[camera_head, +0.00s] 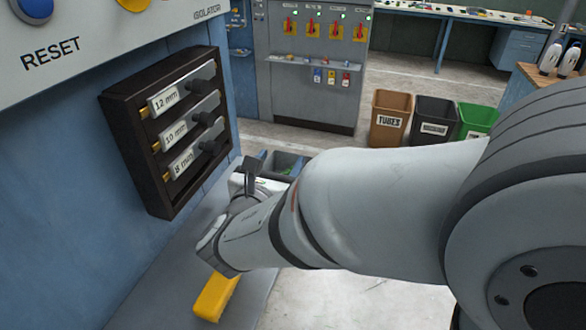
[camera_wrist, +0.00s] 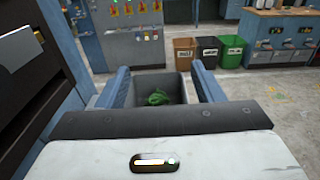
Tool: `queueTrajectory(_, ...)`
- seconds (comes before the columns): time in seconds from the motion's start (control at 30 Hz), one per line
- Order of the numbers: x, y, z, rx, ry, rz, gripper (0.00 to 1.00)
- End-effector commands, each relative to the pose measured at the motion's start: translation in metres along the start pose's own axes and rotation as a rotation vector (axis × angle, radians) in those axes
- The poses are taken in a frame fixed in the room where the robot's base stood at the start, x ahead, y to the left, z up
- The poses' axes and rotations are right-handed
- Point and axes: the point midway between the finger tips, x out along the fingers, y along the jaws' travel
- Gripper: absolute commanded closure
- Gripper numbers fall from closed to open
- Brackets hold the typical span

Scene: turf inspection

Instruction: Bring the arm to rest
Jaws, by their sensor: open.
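My arm reaches from the right side of the head view toward the blue cabinet at left, with its wrist near the middle. My gripper (camera_wrist: 163,72) shows in the wrist view with its two blue fingers wide apart. Nothing is held between them. Beyond the fingers is a grey bin (camera_wrist: 175,79) with a green item (camera_wrist: 157,98) in it. In the head view my wrist hides most of the gripper.
A dark rack (camera_head: 129,124) with 12 mm, 10 mm and 8 mm labels is on the blue cabinet, close left of my wrist. A yellow block (camera_head: 215,297) lies below my wrist. Brown (camera_head: 390,118), black (camera_head: 433,121) and green (camera_head: 477,121) bins stand farther back on open floor.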

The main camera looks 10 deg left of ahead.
Motion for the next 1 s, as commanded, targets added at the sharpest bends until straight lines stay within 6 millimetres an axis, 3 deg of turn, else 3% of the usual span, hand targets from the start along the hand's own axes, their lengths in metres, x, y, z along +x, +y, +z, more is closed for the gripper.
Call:
queueTrajectory(0.2,0.001,-0.001,0.000,0.000,0.000,-0.001,0.39)
queueTrajectory(0.27,0.005,-0.009,0.000,0.018,0.012,-0.028,0.39)
queueTrajectory(0.37,0.018,-0.049,-0.003,0.111,0.071,-0.147,0.39)
queueTrajectory(0.47,0.029,-0.116,-0.013,0.288,0.161,-0.356,0.39)
queueTrajectory(0.5,0.029,-0.147,-0.019,0.383,0.198,-0.460,0.39)
queueTrajectory(0.6,0.018,-0.213,-0.036,0.639,0.273,-0.712,0.39)
queueTrajectory(0.7,-0.004,-0.263,-0.054,0.916,0.314,-0.953,0.39)
queueTrajectory(0.83,-0.040,-0.302,-0.073,1.303,0.320,-1.248,0.39)
queueTrajectory(1.0,-0.078,-0.319,-0.087,1.835,0.247,-1.574,0.39)
